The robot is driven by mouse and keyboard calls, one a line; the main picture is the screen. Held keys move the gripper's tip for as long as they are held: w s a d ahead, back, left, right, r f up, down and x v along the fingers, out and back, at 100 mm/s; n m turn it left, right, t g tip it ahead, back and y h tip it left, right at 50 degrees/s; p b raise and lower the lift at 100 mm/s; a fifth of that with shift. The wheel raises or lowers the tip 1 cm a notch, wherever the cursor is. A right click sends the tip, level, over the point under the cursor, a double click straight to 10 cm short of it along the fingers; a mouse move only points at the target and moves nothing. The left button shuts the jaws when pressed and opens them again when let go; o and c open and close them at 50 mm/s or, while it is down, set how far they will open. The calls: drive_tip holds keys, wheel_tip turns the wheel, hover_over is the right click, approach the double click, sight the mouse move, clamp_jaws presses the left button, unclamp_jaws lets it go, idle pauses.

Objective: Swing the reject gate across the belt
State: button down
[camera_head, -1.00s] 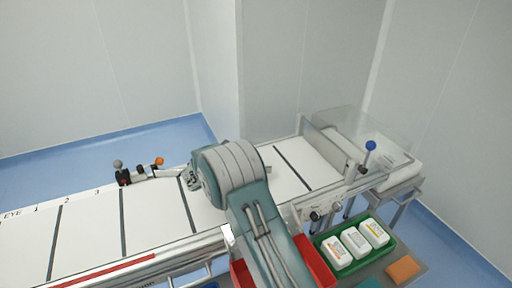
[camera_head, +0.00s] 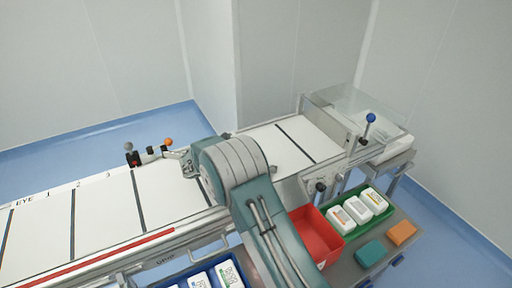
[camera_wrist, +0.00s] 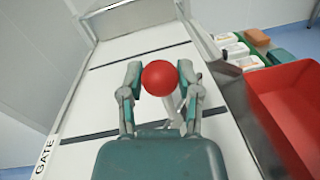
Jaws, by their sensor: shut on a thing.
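In the wrist view, my gripper (camera_wrist: 159,73) has its two fingers on either side of a round red knob (camera_wrist: 158,82) and is shut on it. A pale stem shows behind and below the knob. The knob is over the white belt (camera_wrist: 130,48). The word GATE (camera_wrist: 45,155) is on the belt's left edge there. In the head view, my arm reaches over the belt (camera_head: 100,205), and its teal and grey body hides the knob and most of the gripper. The gate panel itself cannot be clearly made out.
A red bin (camera_head: 322,238) stands on the near side, beside a green tray (camera_head: 345,231) with white packs. Orange (camera_head: 401,232) and teal (camera_head: 370,253) blocks lie nearby. Orange (camera_head: 168,141) and blue (camera_head: 370,118) knobs rise along the belt. A clear cover (camera_head: 335,98) stands at its right end.

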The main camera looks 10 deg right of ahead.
drive_tip(key=shift+s+a+m+g, duration=0.3)
drive_tip(key=shift+s+a+g, duration=0.25)
drive_tip(key=shift+s, duration=0.3)
drive_tip(key=shift+d, duration=0.1)
drive_tip(key=shift+c, duration=1.5)
unclamp_jaws()
drive_tip(key=shift+s, duration=0.15)
drive_tip(key=shift+a, duration=0.2)
drive_tip(key=a, duration=0.8)
drive_tip(key=s+a, duration=0.1)
drive_tip(key=a, duration=0.2)
drive_tip(key=shift+a+f, duration=0.1)
drive_tip(key=shift+a, duration=0.4)
